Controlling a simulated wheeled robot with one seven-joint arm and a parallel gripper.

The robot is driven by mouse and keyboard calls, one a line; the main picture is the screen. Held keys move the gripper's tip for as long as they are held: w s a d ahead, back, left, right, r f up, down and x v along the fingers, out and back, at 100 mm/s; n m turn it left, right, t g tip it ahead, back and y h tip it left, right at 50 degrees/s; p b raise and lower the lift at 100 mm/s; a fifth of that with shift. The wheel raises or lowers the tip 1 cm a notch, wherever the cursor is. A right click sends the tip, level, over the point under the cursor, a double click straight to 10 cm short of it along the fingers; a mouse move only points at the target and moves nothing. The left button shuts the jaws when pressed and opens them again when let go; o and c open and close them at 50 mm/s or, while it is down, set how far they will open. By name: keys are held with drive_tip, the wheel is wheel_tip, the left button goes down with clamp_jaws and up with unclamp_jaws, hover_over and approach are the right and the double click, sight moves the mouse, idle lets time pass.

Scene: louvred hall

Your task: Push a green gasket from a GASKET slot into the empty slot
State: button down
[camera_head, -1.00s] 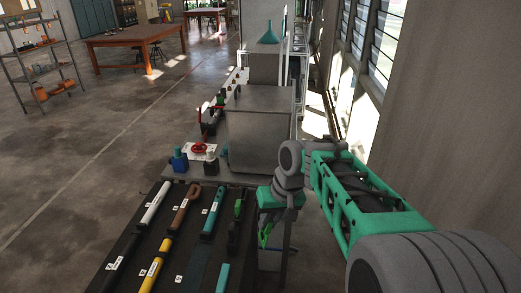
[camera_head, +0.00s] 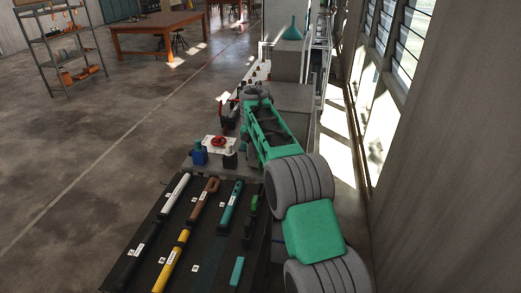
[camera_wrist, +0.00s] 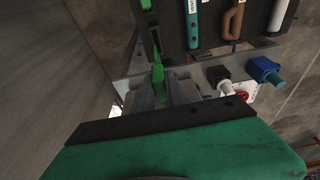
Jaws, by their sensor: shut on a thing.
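My gripper (camera_wrist: 165,90) shows in the wrist view, its grey fingers shut on a slim bright green piece (camera_wrist: 157,70) that sticks up beyond them. I cannot tell whether this piece is the gasket. The dark slotted board (camera_head: 215,240) lies at the lower left of the head view. Another green piece (camera_head: 254,202) sits near its right edge, on a black part. A labelled place (camera_head: 195,268) between the yellow and teal handles looks bare. My gripper is hidden behind my arm in the head view.
White, brown and teal (camera_head: 231,208) handles lie on the board, with black and yellow (camera_head: 171,261) ones nearer. Beyond it stand a blue part (camera_head: 200,154) and a red handwheel (camera_head: 218,141). A louvred wall (camera_head: 440,150) closes the right. Open floor lies left.

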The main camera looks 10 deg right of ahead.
sight(260, 169)
drive_tip(key=x, duration=0.2)
drive_tip(key=s+b+x, duration=0.1)
drive_tip(key=x, duration=0.1)
drive_tip(key=b+x, duration=0.1)
drive_tip(key=x, duration=0.2)
drive_tip(key=shift+s+a+f, duration=0.2)
drive_tip(key=shift+s+a, duration=0.05)
drive_tip(key=shift+a, duration=0.05)
drive_tip(key=shift+f, duration=0.15)
idle(0.4)
drive_tip(key=shift+s+a+b+x, duration=0.1)
drive_tip(key=shift+s+b+x, duration=0.1)
drive_tip(key=shift+b+x, duration=0.6)
drive_tip(key=shift+s+a+b+x, duration=0.15)
drive_tip(key=shift+b+x, duration=0.25)
drive_tip(key=shift+x, duration=0.8)
drive_tip(key=shift+s+b+x, duration=0.3)
drive_tip(key=shift+b+x, duration=0.3)
drive_tip(key=shift+x, duration=0.4)
drive_tip(key=shift+f, duration=0.1)
drive_tip(key=c, duration=1.3)
unclamp_jaws()
drive_tip(key=shift+w+p+v, duration=0.2)
drive_tip(key=shift+p+v, duration=0.8)
drive_tip(key=shift+v, duration=0.75)
drive_tip(key=shift+w+p+v, duration=0.15)
drive_tip(key=shift+p+v, duration=0.85)
drive_tip(key=shift+v, duration=0.75)
